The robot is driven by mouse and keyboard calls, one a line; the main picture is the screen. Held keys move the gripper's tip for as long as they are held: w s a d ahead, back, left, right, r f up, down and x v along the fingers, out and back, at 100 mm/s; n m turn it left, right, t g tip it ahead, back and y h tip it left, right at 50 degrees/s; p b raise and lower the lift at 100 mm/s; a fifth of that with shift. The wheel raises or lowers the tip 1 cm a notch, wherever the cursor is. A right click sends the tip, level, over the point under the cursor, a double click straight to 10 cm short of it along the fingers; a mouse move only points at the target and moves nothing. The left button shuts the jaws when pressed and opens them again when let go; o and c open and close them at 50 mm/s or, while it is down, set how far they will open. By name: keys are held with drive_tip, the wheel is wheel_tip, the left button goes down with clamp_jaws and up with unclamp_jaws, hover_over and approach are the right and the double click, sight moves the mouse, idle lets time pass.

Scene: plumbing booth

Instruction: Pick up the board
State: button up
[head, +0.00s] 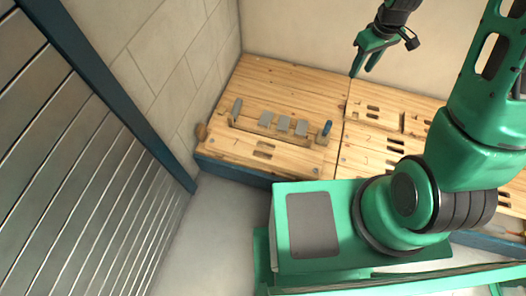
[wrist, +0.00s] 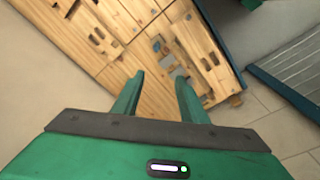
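A wooden board (head: 262,152) with slots and a dark number lies at the front left of the wooden bench top. Behind it, a raised wooden strip (head: 268,134) carries several grey plates (head: 284,123). More slotted boards (head: 372,152) lie to the right, so I cannot tell for certain which one the task names. My gripper (head: 360,72) is open and empty, above the back of the bench and apart from the boards. In the wrist view its two fingers (wrist: 160,78) are spread, with the slotted board (wrist: 205,55) beyond them to the right.
A blue-handled piece (head: 326,129) stands at the strip's right end. A small brown wooden piece (head: 200,132) is at the bench's left edge. A block wall (head: 165,60) and slatted metal panel (head: 75,180) bound the left. Bare wood (head: 290,85) lies behind the plates.

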drive_tip(key=w+a+f+n, duration=0.35)
drive_tip(key=a+f, duration=0.25)
drive_tip(key=f, duration=0.4)
drive_tip(key=n+y, duration=0.4)
drive_tip(key=n, duration=0.2)
approach(264, 150)
drive_tip(key=shift+s+x, duration=0.25)
drive_tip(key=shift+x, duration=0.95)
drive_tip(key=shift+w+x, duration=0.15)
drive_tip(key=shift+x, duration=1.3)
drive_tip(key=shift+w+x, duration=0.15)
drive_tip(key=shift+x, duration=1.3)
drive_tip(key=shift+f, duration=0.25)
clamp_jaws()
